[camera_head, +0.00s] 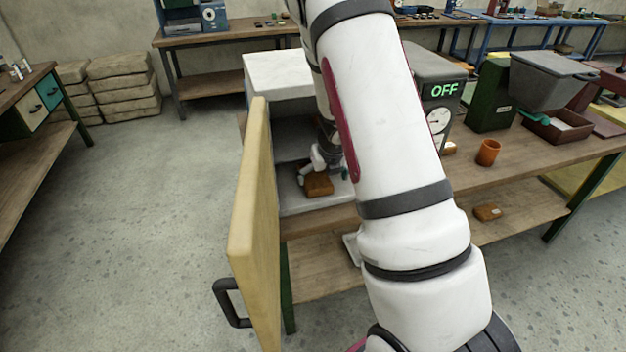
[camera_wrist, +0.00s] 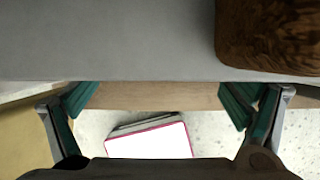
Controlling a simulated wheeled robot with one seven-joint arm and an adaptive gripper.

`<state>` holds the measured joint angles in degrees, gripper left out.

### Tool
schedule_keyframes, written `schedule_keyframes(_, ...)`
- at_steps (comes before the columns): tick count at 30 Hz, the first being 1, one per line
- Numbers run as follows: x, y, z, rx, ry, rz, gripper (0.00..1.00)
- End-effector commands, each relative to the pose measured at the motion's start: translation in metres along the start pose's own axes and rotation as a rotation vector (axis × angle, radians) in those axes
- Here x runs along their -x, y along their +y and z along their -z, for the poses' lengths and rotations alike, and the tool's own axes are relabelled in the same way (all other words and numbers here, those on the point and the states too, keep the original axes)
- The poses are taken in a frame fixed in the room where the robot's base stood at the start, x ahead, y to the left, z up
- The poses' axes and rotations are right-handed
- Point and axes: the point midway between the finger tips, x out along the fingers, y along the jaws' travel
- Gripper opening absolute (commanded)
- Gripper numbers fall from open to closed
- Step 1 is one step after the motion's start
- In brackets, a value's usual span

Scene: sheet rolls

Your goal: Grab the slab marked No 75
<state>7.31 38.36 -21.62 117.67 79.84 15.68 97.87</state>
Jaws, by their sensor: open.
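A brown block (camera_head: 318,186) lies on the pale floor of an open, box-like chamber (camera_head: 300,207) in the head view. In the wrist view, the block (camera_wrist: 275,35) shows at the upper right on a grey surface. I cannot read any number on it. My gripper (camera_wrist: 160,100) is open and empty, its teal-padded fingers spread apart. In the head view, my gripper (camera_head: 322,176) is inside the chamber close by the block, partly hidden by my arm. Whether it touches the block cannot be told.
A thick yellow door (camera_head: 255,220) stands open left of the chamber. A grey unit reading OFF (camera_head: 443,90) has a dial. An orange cup (camera_head: 488,152) stands on the workbench (camera_head: 540,165). A small brown block (camera_head: 487,212) lies on the lower shelf. The floor at left is clear.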

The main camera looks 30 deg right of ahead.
Motion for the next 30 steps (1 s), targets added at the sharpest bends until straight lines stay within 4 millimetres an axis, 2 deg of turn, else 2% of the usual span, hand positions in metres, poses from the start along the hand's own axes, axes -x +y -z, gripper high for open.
schedule_keyframes(9,-0.041,-0.001,0.0,0.0,0.003,0.0,0.94)
schedule_keyframes(12,-0.049,-0.001,0.0,0.0,0.001,0.0,0.94)
schedule_keyframes(20,-0.051,-0.001,-0.001,0.001,0.0,0.0,0.94)
schedule_keyframes(23,-0.051,-0.001,-0.001,0.001,0.0,0.0,0.76)
schedule_keyframes(29,-0.051,-0.001,-0.001,0.001,0.0,0.0,0.31)
schedule_keyframes(30,-0.051,-0.001,-0.002,0.001,-0.002,0.0,0.27)
